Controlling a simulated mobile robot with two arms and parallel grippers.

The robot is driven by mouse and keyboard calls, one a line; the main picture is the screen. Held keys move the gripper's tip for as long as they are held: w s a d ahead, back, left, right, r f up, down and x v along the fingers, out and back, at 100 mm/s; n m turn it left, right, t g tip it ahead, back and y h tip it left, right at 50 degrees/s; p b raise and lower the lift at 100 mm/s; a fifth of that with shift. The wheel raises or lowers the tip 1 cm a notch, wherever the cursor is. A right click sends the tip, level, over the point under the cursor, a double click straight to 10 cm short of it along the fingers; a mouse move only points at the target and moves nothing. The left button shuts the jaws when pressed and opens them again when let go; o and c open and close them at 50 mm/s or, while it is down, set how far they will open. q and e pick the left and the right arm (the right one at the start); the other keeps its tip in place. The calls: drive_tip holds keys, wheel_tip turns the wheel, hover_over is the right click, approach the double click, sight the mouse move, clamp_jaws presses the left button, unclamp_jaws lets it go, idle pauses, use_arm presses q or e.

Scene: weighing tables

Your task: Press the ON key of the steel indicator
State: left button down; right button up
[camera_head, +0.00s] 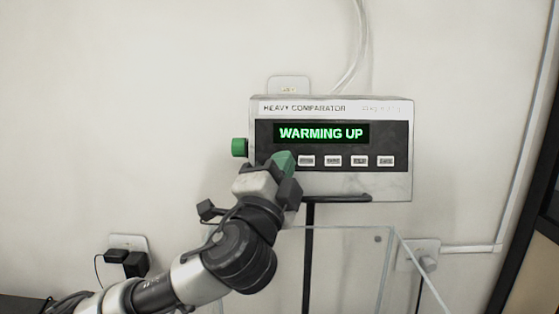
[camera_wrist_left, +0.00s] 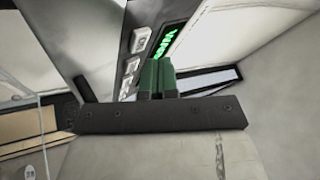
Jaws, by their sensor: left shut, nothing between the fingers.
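The steel indicator (camera_head: 330,190) is a box labelled "HEAVY COMPARATOR" on a stand in front of the wall. Its green display (camera_head: 321,133) reads "WARMING UP". A row of pale keys (camera_head: 333,160) runs below the display. My left gripper (camera_head: 284,160) is shut and empty, with its green fingertips at the left end of the key row. In the left wrist view the shut green fingers (camera_wrist_left: 157,78) point at the indicator's front panel (camera_wrist_left: 145,22). My right gripper is not in view.
A green knob (camera_head: 239,147) sticks out of the indicator's left side. A clear panel (camera_head: 345,250) stands below the indicator, with a dark post (camera_head: 309,255) there.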

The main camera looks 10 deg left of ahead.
use_arm(q)
drive_tip(key=s, duration=0.1)
drive_tip(key=s+r, duration=0.1)
drive_tip(key=s, duration=0.1)
drive_tip(key=s+d+p, duration=0.1)
drive_tip(key=shift+s+r, duration=0.2)
drive_tip(key=shift+s, duration=0.1)
drive_tip(key=shift+f, duration=0.1)
idle(0.5)
